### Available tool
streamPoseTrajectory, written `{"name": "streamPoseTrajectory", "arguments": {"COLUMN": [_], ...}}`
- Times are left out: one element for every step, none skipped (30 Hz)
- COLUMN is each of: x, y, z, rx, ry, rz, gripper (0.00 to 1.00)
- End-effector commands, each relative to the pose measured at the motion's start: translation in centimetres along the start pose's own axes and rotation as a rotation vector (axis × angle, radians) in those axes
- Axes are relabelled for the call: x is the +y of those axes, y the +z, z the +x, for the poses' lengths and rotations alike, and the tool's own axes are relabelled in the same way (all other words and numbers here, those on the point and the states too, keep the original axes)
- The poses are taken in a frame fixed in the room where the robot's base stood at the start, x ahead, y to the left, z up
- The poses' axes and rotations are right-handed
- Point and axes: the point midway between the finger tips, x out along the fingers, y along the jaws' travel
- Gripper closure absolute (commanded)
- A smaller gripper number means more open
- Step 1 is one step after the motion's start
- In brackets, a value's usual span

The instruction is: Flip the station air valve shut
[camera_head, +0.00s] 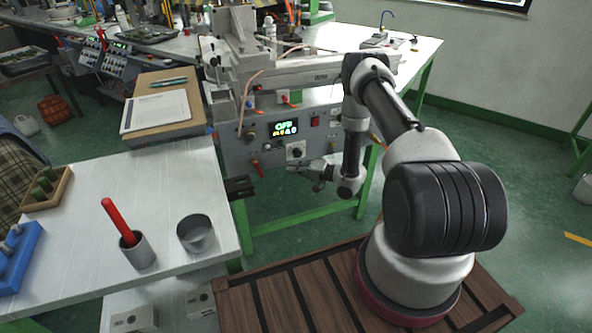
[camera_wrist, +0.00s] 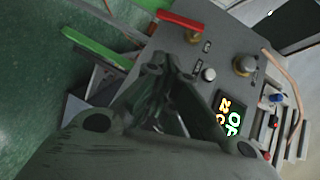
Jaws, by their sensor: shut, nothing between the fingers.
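The station air valve's red lever (camera_head: 257,168) hangs downward from its brass body at the lower left of the machine's front panel (camera_head: 239,151). In the wrist view the red lever (camera_wrist: 180,20) is at the top, with the brass body (camera_wrist: 193,38) under its right end. My gripper (camera_head: 299,171) is in front of the panel's lower edge, to the right of the lever and apart from it. In the wrist view my gripper's fingers (camera_wrist: 168,68) are together and empty, below the lever in the picture.
The panel has a lit display (camera_head: 284,128) reading OFF, a black knob (camera_head: 296,151) and a red switch (camera_head: 315,121). A green table bar (camera_wrist: 95,48) runs near the panel's bottom edge. A white table (camera_head: 100,215) with a metal cup (camera_head: 196,236) stands at the left.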

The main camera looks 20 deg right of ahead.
Motion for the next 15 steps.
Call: {"name": "streamPoseTrajectory", "arguments": {"x": [0.0, 0.0, 0.0, 0.0, 0.0, 0.0, 0.0, 0.0, 0.0, 0.0, 0.0, 0.0, 0.0, 0.0, 0.1], "y": [0.1, 0.2, 0.1, 0.2, 0.1, 0.1, 0.1, 0.1, 0.7, 1.0, 1.3, 1.7, 1.9, 2.1, 2.4], "z": [1.2, 1.9, 2.8, 3.5, 4.1, 4.9, 5.5, 6.0, 6.5, 6.8, 7.2, 7.5, 7.7, 7.9, 8.2], "rx": [-0.003, -0.005, -0.003, -0.004, -0.003, -0.003, -0.003, -0.002, -0.004, -0.003, -0.003, -0.003, -0.002, -0.001, -0.001], "ry": [-0.001, -0.001, -0.001, -0.001, 0.0, 0.0, 0.0, 0.0, 0.001, 0.001, 0.002, 0.002, 0.002, 0.002, 0.002], "rz": [-0.002, -0.003, -0.004, -0.003, -0.003, -0.004, -0.003, -0.003, -0.001, 0.0, 0.0, -0.001, -0.001, -0.001, -0.001], "gripper": [1.0, 1.0, 1.0, 1.0, 1.0, 1.0, 1.0, 1.0, 1.0, 1.0, 1.0, 1.0, 1.0, 1.0, 1.0]}}
